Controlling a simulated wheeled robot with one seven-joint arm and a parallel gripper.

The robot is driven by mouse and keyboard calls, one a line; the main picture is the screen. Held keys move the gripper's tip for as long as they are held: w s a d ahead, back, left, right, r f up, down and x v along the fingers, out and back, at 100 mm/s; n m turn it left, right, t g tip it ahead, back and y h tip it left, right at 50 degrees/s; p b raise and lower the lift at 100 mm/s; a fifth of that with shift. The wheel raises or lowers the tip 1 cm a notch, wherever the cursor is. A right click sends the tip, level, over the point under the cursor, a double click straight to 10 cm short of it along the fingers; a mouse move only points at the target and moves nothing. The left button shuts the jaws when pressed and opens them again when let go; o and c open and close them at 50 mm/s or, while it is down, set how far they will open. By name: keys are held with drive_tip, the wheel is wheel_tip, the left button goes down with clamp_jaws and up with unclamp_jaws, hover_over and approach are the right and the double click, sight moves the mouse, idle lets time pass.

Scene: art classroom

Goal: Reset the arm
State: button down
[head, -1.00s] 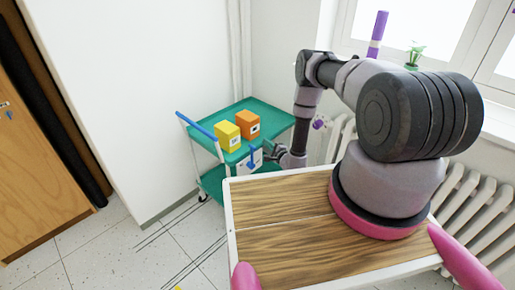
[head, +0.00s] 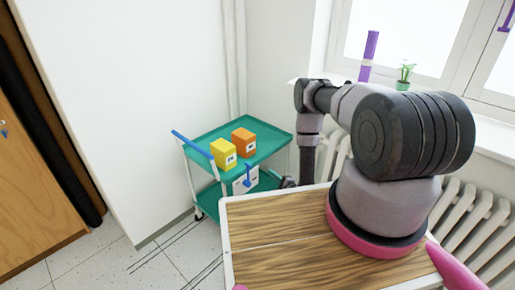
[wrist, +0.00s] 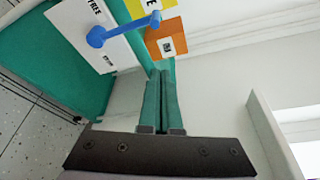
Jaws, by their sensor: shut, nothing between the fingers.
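My gripper (wrist: 162,104) shows in the wrist view with its two green fingers together, shut and empty. In the head view my arm bends down behind the wooden top, and only a small dark part of its end shows beside the cart; the fingertips are hidden there. In the wrist view the cart's white sign (wrist: 110,35) with a blue handle (wrist: 120,30) lies beyond the fingers to the upper left. An orange box (wrist: 165,40) with a label is just beyond the fingertips in the picture. I cannot tell the gap to the cart.
A green cart (head: 205,142) holds a yellow box (head: 223,153) and an orange box (head: 244,141) on its top. A radiator (head: 470,225) and window stand at the right. A plant (head: 405,75) and a purple cylinder (head: 369,55) are near the window. Floor is clear at left.

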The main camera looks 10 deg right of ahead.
drive_tip(key=w+a+r+n+g+y, duration=0.2)
drive_tip(key=a+r+y, duration=0.2)
drive_tip(key=r, duration=0.6)
drive_tip(key=w+a+r+n+g+y, duration=0.2)
drive_tip(key=w+a+r+n+y, duration=0.15)
drive_tip(key=r, duration=0.65)
drive_tip(key=w+a+r+n+g+y, duration=0.1)
drive_tip(key=a+r+n+g+y, duration=0.2)
drive_tip(key=r, duration=0.8)
drive_tip(key=s+a+r+n+g+y, duration=0.1)
drive_tip(key=s+a+r+g, duration=0.15)
drive_tip(key=r, duration=0.35)
drive_tip(key=s+a+r+n+g, duration=0.1)
drive_tip(key=s+r+n+g, duration=0.15)
drive_tip(key=r, duration=0.35)
drive_tip(key=s+d+r+n+g+h, duration=0.2)
drive_tip(key=s+r+n+g+h, duration=0.3)
drive_tip(key=s+r, duration=0.85)
drive_tip(key=s+d+r+m+t+h, duration=0.1)
drive_tip(key=s+d+r+t+h, duration=0.3)
drive_tip(key=s+d, duration=0.3)
drive_tip(key=s+d+r+m+t+h, duration=0.1)
drive_tip(key=s+d+r+t+h, duration=0.3)
drive_tip(key=s+d+h, duration=0.2)
drive_tip(key=shift+s+d+r+t, duration=0.3)
drive_tip(key=shift+s+d+r, duration=0.1)
drive_tip(key=shift+d, duration=0.1)
